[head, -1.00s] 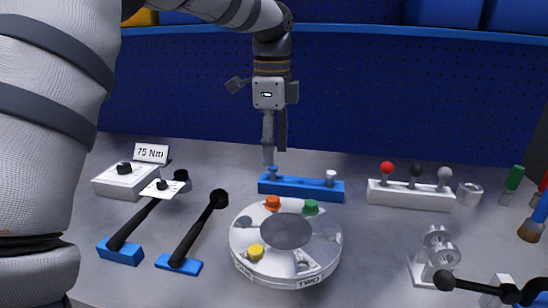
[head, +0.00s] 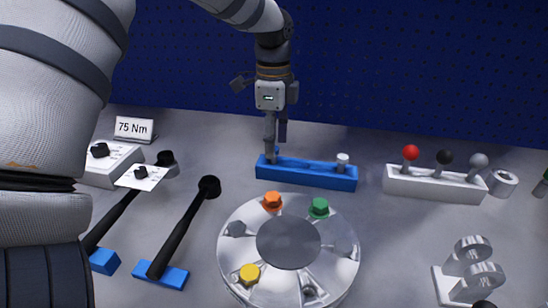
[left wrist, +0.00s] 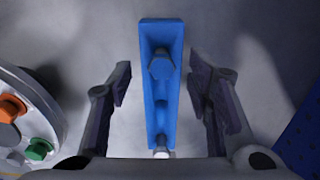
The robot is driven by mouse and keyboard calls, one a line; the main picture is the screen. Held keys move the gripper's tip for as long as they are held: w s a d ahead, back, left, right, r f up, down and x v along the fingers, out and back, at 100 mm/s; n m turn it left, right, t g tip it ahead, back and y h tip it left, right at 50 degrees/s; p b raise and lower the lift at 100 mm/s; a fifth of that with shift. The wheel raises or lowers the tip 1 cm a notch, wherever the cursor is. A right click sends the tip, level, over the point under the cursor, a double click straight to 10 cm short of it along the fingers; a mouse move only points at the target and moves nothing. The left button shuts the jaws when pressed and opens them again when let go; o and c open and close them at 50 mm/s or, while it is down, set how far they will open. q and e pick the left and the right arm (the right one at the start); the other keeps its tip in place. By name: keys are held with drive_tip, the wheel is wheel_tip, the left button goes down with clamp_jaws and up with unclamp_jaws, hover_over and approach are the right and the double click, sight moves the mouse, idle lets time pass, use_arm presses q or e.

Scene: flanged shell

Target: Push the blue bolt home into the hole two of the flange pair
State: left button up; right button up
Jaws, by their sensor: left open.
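The blue bolt (left wrist: 161,65) stands in one end of the blue rack (left wrist: 162,105). In the head view, it is mostly hidden behind a finger at the left end of the blue rack (head: 315,177). My left gripper (head: 276,150) points down there. In the left wrist view, my left gripper (left wrist: 160,82) is open, with one finger on each side of the bolt and gaps between. The round silver flange (head: 232,258) carries an orange bolt (head: 272,201), a green bolt (head: 318,208) and a yellow bolt (head: 249,274). Its front edge is cut off. My right gripper is out of view.
A white bolt (head: 342,159) stands at the rack's right end. A white rack (head: 432,188) with red, black and grey knobs is further right. Two black-handled tools (head: 185,230) stand left of the flange. A 75 Nm sign (head: 134,128) and metal stand (head: 470,270) are nearby.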

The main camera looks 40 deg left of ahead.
use_arm(q)
wheel_tip(320, 180, down, 3)
drive_tip(key=shift+w+r, duration=0.1)
drive_tip(key=shift+r, duration=0.1)
clamp_jaws()
drive_tip(key=shift+r, duration=0.15)
